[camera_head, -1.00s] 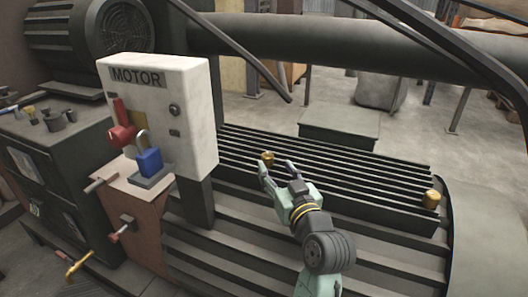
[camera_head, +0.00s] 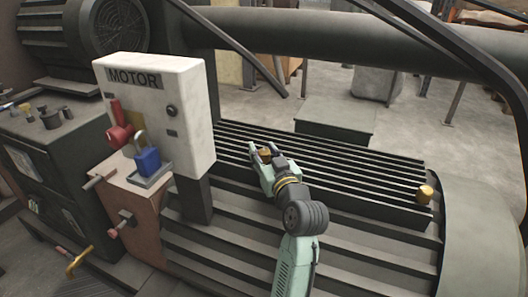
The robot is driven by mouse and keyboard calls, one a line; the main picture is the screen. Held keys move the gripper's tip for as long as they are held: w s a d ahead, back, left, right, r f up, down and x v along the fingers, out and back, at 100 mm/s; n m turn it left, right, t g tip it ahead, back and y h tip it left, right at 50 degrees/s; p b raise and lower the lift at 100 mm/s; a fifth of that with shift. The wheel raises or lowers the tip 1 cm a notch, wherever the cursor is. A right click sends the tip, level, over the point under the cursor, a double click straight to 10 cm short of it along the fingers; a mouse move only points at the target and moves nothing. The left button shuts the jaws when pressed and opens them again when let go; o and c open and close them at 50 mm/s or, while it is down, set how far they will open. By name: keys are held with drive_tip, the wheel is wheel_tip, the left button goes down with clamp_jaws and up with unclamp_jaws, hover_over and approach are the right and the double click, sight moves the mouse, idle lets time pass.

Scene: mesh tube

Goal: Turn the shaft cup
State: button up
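Two small brass cups sit on the slatted dark machine top. One brass cup (camera_head: 265,153) is at the back left of the slats, and the other brass cup (camera_head: 425,194) is at their right end. Nothing in view marks which one is the shaft cup. My gripper (camera_head: 265,150) is at the left cup, with one finger on each side of it. The fingers look spread, about as wide as before. I cannot tell whether either finger touches the cup. The cup's lower part is hidden by the gripper.
A white MOTOR box (camera_head: 160,115) with a red handle and a blue padlock (camera_head: 148,160) stands left of my gripper. A thick dark pipe (camera_head: 330,35) runs across behind, with a diagonal bar below it. The slats (camera_head: 350,178) between the cups are clear.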

clamp_jaws()
drive_tip(key=shift+m+h, duration=0.3)
drive_tip(key=shift+h, duration=0.2)
drive_tip(key=m+h+p, duration=0.1)
drive_tip(key=h, duration=0.1)
drive_tip(key=m+t+h+p, duration=0.1)
drive_tip(key=m+h, duration=0.1)
drive_tip(key=shift+a+r+h, duration=0.1)
drive_tip(key=shift+a+h, duration=0.1)
drive_tip(key=shift+h, duration=0.2)
drive_tip(key=m+h, duration=0.2)
drive_tip(key=h, duration=0.2)
drive_tip(key=shift+m+b, duration=0.35)
drive_tip(key=shift+m, duration=0.05)
drive_tip(key=m+h+b, duration=0.1)
drive_tip(key=g+h, duration=0.1)
drive_tip(key=m+h+b, duration=0.1)
drive_tip(key=h, duration=0.1)
drive_tip(key=shift+f+m+g+b, duration=0.25)
drive_tip(key=shift+m+g+b, duration=0.05)
drive_tip(key=shift+d+r+m+g+h+b, duration=0.15)
drive_tip(key=shift+m+g+h+b, duration=1.45)
drive_tip(key=shift+h, duration=0.6)
drive_tip(key=shift+m+h, duration=0.3)
